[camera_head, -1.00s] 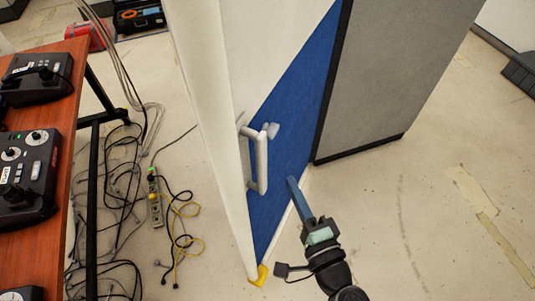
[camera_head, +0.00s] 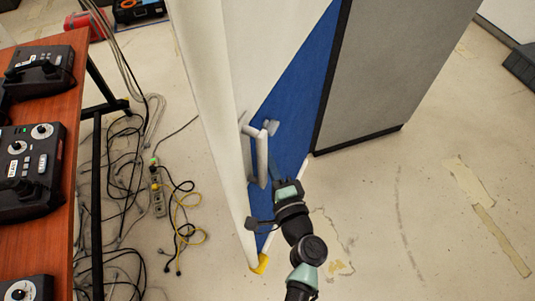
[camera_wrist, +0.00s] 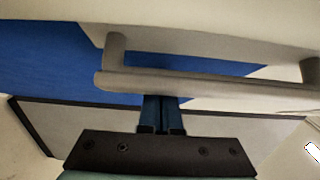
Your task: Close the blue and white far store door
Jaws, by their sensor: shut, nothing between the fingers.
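The blue and white door (camera_head: 290,110) stands ajar in the head view, with its free edge toward me and a yellow piece at its bottom corner. Its pale bar handle (camera_head: 262,158) is on the face turned to the right. My gripper (camera_head: 277,170) is shut and empty, close to that face and just right of the handle's lower part. In the wrist view the handle (camera_wrist: 200,85) spans the picture just beyond the fingertips (camera_wrist: 162,98). I cannot tell whether the fingers touch the handle or the door.
A grey panel with a dark frame (camera_head: 395,75) stands right of the door. An orange-brown table (camera_head: 60,120) with several phones is at the left. Loose cables and a power strip (camera_head: 157,190) lie on the floor between.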

